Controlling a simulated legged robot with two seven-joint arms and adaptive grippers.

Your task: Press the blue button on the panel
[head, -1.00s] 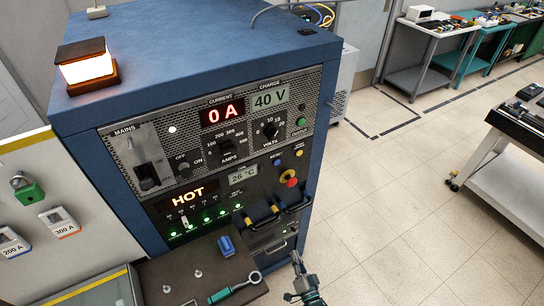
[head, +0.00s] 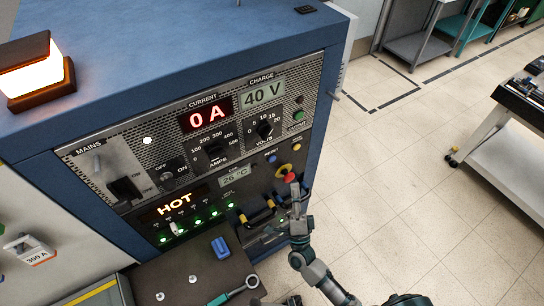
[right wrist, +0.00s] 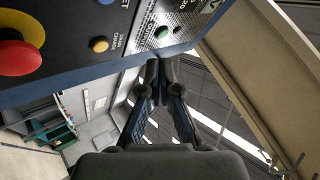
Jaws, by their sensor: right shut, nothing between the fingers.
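The panel (head: 258,183) is the dark lower front of a blue cabinet. The small blue button (head: 271,158) sits on its right part, left of the red mushroom knob (head: 290,177). In the right wrist view the blue button (right wrist: 105,2) is cut by the top edge. My right gripper (head: 295,188) is shut and empty, in front of the panel's right edge, below the blue button and overlapping the red knob's lower side. In the right wrist view its fingertips (right wrist: 157,68) are together, apart from the buttons.
A yellow button (head: 296,147) and a green button (head: 298,115) are near the blue one. Black and yellow handles (head: 262,217) protrude below. A shelf with a blue block (head: 221,247) and a wrench (head: 235,292) juts out at lower left.

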